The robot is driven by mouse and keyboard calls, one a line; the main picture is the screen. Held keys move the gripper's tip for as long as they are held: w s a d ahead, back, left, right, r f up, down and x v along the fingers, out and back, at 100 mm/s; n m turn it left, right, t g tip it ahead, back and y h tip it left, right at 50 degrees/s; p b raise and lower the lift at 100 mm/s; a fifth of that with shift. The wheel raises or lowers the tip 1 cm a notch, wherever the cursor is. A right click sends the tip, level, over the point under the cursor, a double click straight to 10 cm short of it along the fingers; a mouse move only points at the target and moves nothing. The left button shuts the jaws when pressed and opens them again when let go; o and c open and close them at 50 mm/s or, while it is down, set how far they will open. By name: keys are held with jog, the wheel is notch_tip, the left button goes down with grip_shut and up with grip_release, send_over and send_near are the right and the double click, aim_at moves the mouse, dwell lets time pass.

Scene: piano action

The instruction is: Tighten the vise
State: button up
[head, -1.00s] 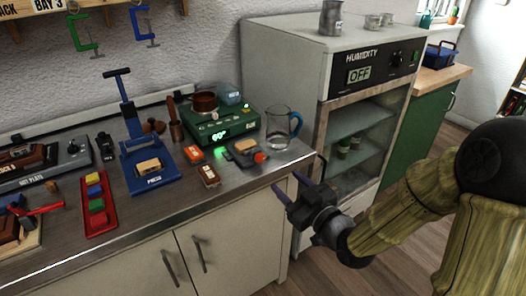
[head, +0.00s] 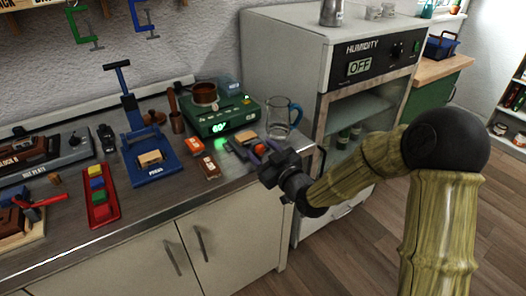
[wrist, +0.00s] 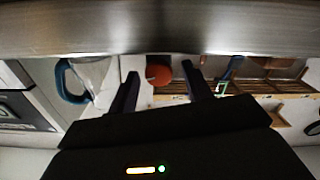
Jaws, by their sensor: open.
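A small grey fixture (head: 238,139) with a wooden block and a red-orange round knob (head: 260,148) sits near the right front of the bench; it appears to be the vise. My gripper (head: 264,152) is at the bench's front edge, close to this knob, with its fingers towards it. The gripper hides part of the fixture in the head view. In the wrist view my fingers (wrist: 160,82) are apart and empty, and the red knob (wrist: 158,74) shows between them, beyond the tips. I cannot tell whether they touch it.
A glass jug (head: 282,117) with a blue handle stands just behind. A green scale (head: 222,116), a blue press (head: 148,160) and a red tray (head: 101,208) with coloured blocks stand to the left. The humidity cabinet (head: 335,90) is close on the right.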

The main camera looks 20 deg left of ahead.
jog(key=c, duration=1)
jog(key=shift+o, duration=0.2)
jog(key=shift+m, duration=0.4)
jog(key=m, duration=0.4)
jog(key=shift+d+p, duration=0.1)
jog(key=shift+p, duration=0.3)
jog(key=m+p, duration=0.1)
jog(key=m, duration=0.3)
jog(key=shift+w+m, duration=0.1)
jog(key=shift+m, duration=0.3)
jog(key=m+p, duration=0.2)
jog(key=m, duration=0.2)
jog(key=shift+d, duration=0.1)
jog(key=m, duration=0.2)
jog(key=m+p, duration=0.1)
jog(key=m, duration=0.1)
jog(key=shift+w+f+m, duration=0.1)
jog(key=shift+f+m, duration=0.1)
jog(key=shift+m, duration=0.1)
